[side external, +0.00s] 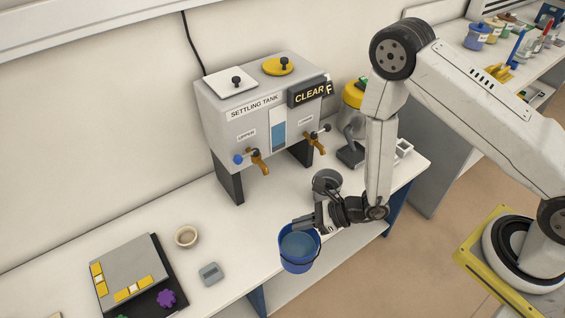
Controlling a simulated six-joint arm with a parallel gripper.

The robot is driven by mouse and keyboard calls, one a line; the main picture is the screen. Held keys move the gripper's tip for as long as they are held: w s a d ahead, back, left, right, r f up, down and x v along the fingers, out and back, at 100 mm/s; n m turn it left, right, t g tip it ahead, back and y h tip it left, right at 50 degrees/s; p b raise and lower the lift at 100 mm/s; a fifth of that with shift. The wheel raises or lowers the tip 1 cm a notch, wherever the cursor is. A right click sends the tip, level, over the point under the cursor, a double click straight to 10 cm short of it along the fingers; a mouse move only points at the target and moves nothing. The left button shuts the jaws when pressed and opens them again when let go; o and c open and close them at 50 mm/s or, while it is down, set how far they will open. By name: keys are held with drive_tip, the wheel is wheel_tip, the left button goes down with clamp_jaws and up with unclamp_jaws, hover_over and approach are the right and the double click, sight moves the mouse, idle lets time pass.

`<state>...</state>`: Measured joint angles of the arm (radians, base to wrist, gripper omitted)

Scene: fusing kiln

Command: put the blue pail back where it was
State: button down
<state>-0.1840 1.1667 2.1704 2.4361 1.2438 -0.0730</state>
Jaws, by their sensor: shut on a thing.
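The blue pail (299,264) is in the side external view, at the front edge of the white bench. It looks upright and holds bluish liquid or has a bluish inside; I cannot tell which. My gripper (304,223) is shut on the blue pail at its far rim, reaching in from the right. Part of the rim is hidden behind the fingers. I cannot tell whether the pail's base touches the bench or hangs clear of it.
A grey pail (326,181) stands just behind my gripper. The settling tank (238,115) with two taps stands at the back. A small bowl (187,236), a grey device (211,273) and a dark-edged panel (125,270) are at left. Bench between bowl and tank is clear.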

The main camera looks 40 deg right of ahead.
drive_tip(key=shift+s+a, duration=0.1)
drive_tip(key=shift+a, duration=0.1)
drive_tip(key=w+a+f, duration=0.5)
drive_tip(key=w+f, duration=0.4)
drive_tip(key=w, duration=0.3)
drive_tip(key=shift+w+f, duration=0.15)
drive_tip(key=shift+w, duration=0.25)
drive_tip(key=shift+f, duration=0.1)
drive_tip(key=shift+w+f, duration=0.15)
drive_tip(key=shift+f, duration=1.5)
drive_tip(key=shift+f, duration=0.1)
